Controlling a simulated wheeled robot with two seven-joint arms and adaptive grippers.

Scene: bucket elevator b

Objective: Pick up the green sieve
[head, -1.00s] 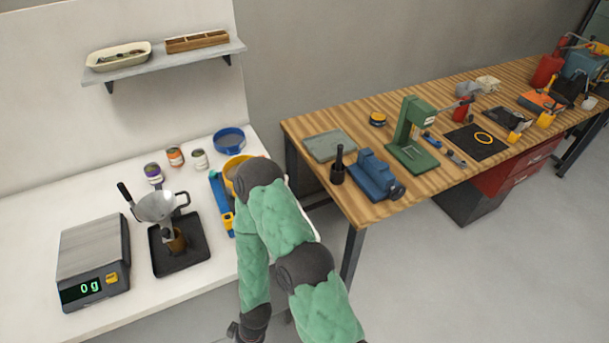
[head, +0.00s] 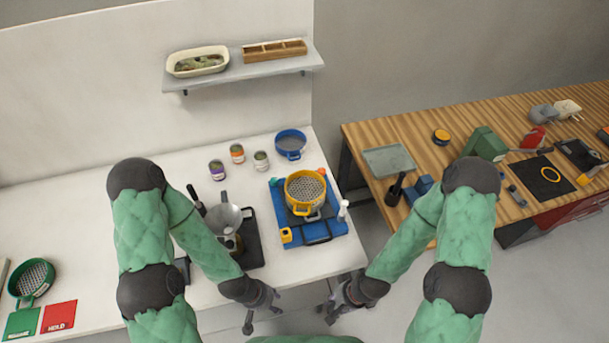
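The green sieve (head: 33,276) is a round green-rimmed sieve with a dark mesh. It lies at the far left of the white counter in the head view, behind a green card and a red card. My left gripper (head: 262,310) hangs at the counter's front edge, well to the right of the green sieve. My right gripper (head: 330,308) hangs beyond the counter's front edge, to the right of the left one. Both grippers look empty, but their fingers are too small and dark to judge the opening.
A yellow sieve (head: 304,188) sits on a blue device (head: 283,232). A metal funnel (head: 222,218) stands over a black tray (head: 253,254), partly behind my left arm. A blue sieve (head: 291,142) and several small cans stand at the back. A wooden workbench (head: 362,137) is at right.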

